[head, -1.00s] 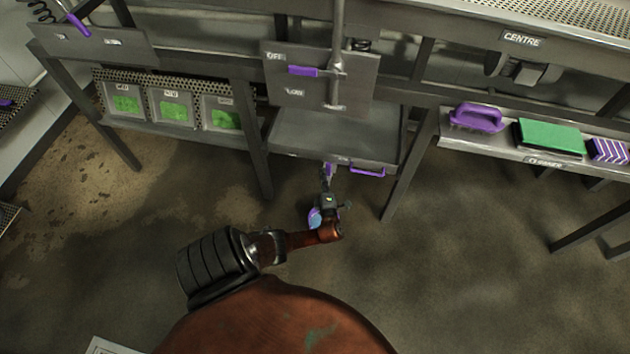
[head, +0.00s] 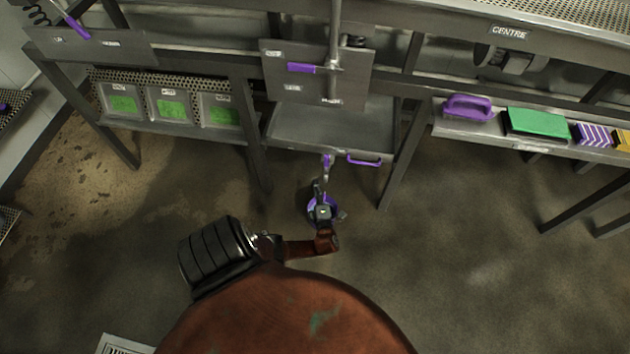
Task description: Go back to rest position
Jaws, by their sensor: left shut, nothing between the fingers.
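My left gripper (head: 326,168) is in the middle of the head view, at the end of my arm that comes in from the lower left. It is small in the picture and shut, with nothing held. Its tip shows just in front of the front edge of a grey pull-out tray (head: 335,128), left of the tray's purple handle (head: 365,161). A gap between tip and tray edge cannot be made out. My right gripper is not in view.
A panel with a purple lever (head: 302,68) stands above the tray. Bins with green displays (head: 172,108) sit on the left shelf. A purple brush (head: 467,107) and green pad (head: 538,123) lie on the right shelf. The floor (head: 450,260) is clear at right.

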